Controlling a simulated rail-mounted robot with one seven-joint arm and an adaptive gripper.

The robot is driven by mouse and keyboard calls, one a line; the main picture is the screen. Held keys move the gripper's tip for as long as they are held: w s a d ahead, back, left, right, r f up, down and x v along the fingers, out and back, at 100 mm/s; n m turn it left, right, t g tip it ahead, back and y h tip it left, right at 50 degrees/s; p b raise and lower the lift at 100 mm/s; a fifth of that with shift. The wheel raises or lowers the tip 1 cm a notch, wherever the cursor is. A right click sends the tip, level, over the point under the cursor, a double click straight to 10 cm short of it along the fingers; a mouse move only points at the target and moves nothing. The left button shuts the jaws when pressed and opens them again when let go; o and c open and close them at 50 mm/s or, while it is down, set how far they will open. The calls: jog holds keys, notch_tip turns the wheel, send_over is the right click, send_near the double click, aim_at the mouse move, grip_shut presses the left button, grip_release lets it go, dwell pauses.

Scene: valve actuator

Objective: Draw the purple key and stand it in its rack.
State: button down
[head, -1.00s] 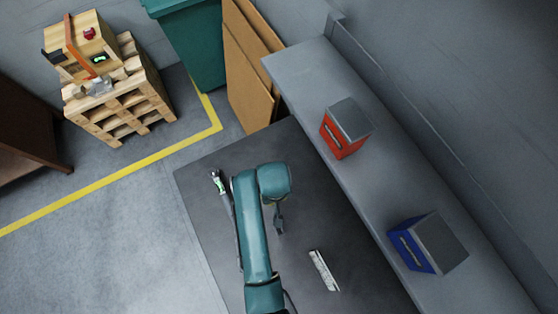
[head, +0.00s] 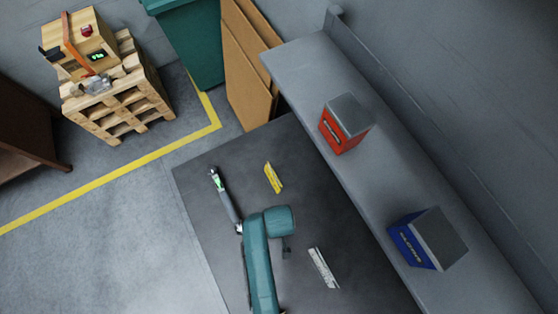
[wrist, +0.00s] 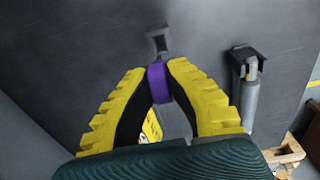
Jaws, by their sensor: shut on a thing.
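In the wrist view my gripper (wrist: 159,75) has its yellow fingers closed on the purple key (wrist: 158,88), whose purple band shows between the tips. A grey metal end of it runs toward a small dark square fitting (wrist: 158,38) on the grey surface; I cannot tell whether it is inside or only in front of it. In the head view my teal arm reaches over the dark table, and the key and fingers cannot be made out. I cannot identify the rack with certainty in either view.
A dark bracket with a grey cylinder (wrist: 249,95) is right of my fingers. The dark table (head: 200,170) bears a grey tool with a green display (head: 224,195), a yellow piece (head: 273,178) and a pale strip (head: 323,267). Red (head: 333,132) and blue (head: 410,247) boxes stand on the shelf.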

notch_tip(320, 180, down, 4)
jog(key=b, duration=0.2)
jog(key=shift+f+b, duration=0.25)
jog(key=shift+b, duration=0.05)
jog(key=shift+p, duration=0.7)
dwell(1.1)
jog(key=shift+f+b, duration=1.2)
jog(key=shift+f, duration=0.45)
jog(key=c, duration=1.2)
grip_release()
jog(key=shift+o, duration=0.2)
notch_tip(320, 180, up, 12)
jog(key=shift+s, duration=0.1)
